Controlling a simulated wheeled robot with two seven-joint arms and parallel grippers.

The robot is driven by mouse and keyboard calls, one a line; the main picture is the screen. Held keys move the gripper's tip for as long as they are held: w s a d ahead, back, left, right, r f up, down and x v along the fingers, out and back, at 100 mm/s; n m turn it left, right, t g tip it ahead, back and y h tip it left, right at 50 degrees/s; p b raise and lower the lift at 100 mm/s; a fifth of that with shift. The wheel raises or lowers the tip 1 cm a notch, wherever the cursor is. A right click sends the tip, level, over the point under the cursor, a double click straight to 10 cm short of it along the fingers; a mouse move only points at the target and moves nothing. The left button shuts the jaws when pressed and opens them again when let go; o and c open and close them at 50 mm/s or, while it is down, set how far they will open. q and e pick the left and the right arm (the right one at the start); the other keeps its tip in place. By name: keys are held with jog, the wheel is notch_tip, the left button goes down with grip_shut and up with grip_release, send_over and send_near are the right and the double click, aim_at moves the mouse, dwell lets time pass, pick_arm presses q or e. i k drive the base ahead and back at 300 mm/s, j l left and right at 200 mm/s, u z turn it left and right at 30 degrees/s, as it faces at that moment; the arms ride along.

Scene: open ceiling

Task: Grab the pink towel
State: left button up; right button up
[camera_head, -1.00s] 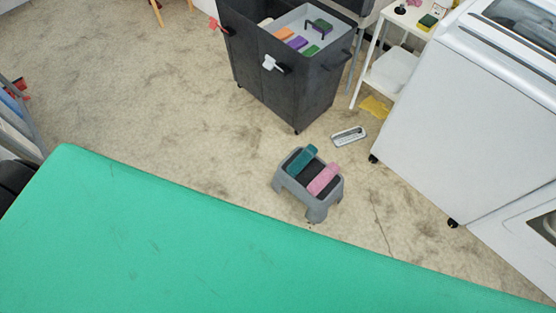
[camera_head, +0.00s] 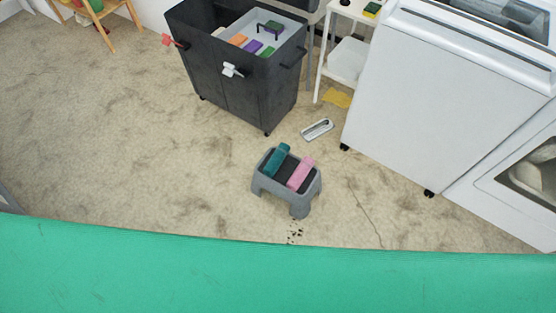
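The pink towel (camera_head: 301,173) is rolled up and lies on the right part of the top of a small grey step stool (camera_head: 270,189). A rolled teal towel (camera_head: 277,160) lies beside it on the left, with a dark strip of the stool top between them. The stool stands on the floor near the middle of the view. Neither of my grippers shows in this view.
A green surface (camera_head: 200,270) fills the bottom of the view, in front of the stool. A dark wheeled bin (camera_head: 232,90) stands behind. A white machine (camera_head: 440,100) stands at right, near a white shelf (camera_head: 345,62). A metal object (camera_head: 317,129) and yellow cloth (camera_head: 337,98) lie on the floor. Floor at left is clear.

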aim_at(294, 182)
jog(key=i+j+z, duration=0.2)
jog(key=i+j, duration=0.8)
jog(key=i+z, duration=0.15)
jog(key=z, duration=1.2)
